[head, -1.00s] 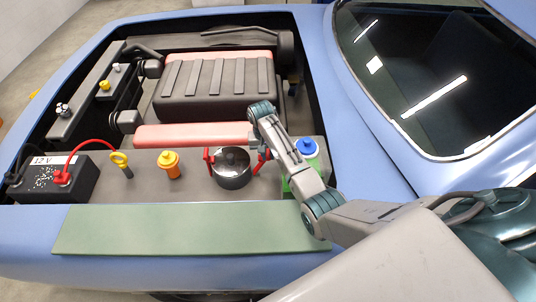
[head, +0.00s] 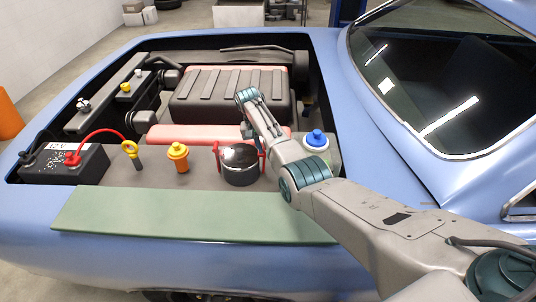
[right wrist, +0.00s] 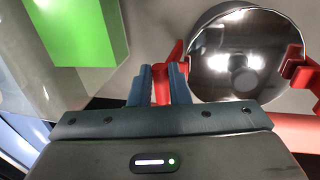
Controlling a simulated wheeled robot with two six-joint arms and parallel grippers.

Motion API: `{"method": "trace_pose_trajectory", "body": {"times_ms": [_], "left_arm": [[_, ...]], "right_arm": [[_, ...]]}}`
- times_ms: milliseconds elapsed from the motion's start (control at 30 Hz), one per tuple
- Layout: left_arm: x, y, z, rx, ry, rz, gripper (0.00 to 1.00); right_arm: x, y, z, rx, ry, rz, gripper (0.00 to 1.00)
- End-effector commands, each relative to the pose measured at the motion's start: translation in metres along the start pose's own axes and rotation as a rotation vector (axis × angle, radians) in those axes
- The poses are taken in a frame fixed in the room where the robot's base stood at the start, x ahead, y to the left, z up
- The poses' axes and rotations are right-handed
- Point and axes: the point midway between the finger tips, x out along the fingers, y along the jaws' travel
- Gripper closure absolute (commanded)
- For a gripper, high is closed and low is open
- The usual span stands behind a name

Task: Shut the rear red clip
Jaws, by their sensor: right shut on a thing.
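A dark round canister (head: 240,165) with a shiny lid stands in the engine bay; its lid fills the upper right of the right wrist view (right wrist: 238,60). It has a red clip on either side. The rear red clip (head: 262,160) is on the right, on the windscreen side. My right gripper (right wrist: 164,74) is shut on this clip (right wrist: 161,88), whose upper end leans against the lid's rim. In the head view my arm partly hides this spot. The other red clip (head: 217,156) stands at the canister's left side (right wrist: 299,70). My left gripper is not in view.
A bottle with a blue cap (head: 316,140) stands right of the canister, partly behind my arm. An orange-capped filler (head: 178,157), a yellow ring handle (head: 131,150) and a battery (head: 65,163) stand to the left. A red bar (head: 190,133) runs behind.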

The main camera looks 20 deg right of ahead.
Motion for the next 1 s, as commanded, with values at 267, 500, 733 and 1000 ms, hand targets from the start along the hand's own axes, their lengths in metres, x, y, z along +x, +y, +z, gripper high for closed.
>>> {"method": "trace_pose_trajectory", "body": {"times_ms": [267, 500, 733, 1000], "left_arm": [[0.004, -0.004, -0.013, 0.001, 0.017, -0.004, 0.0], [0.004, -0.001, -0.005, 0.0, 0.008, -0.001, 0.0], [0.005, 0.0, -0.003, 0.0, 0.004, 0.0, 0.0], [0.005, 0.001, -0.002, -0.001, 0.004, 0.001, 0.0]], "right_arm": [[0.002, -0.013, 0.002, -0.004, -0.007, -0.003, 1.0], [0.001, -0.019, 0.003, -0.006, -0.006, -0.006, 1.0], [0.001, -0.02, 0.003, -0.007, -0.006, -0.009, 1.0], [0.001, -0.019, 0.003, -0.007, -0.006, -0.006, 0.62]]}}
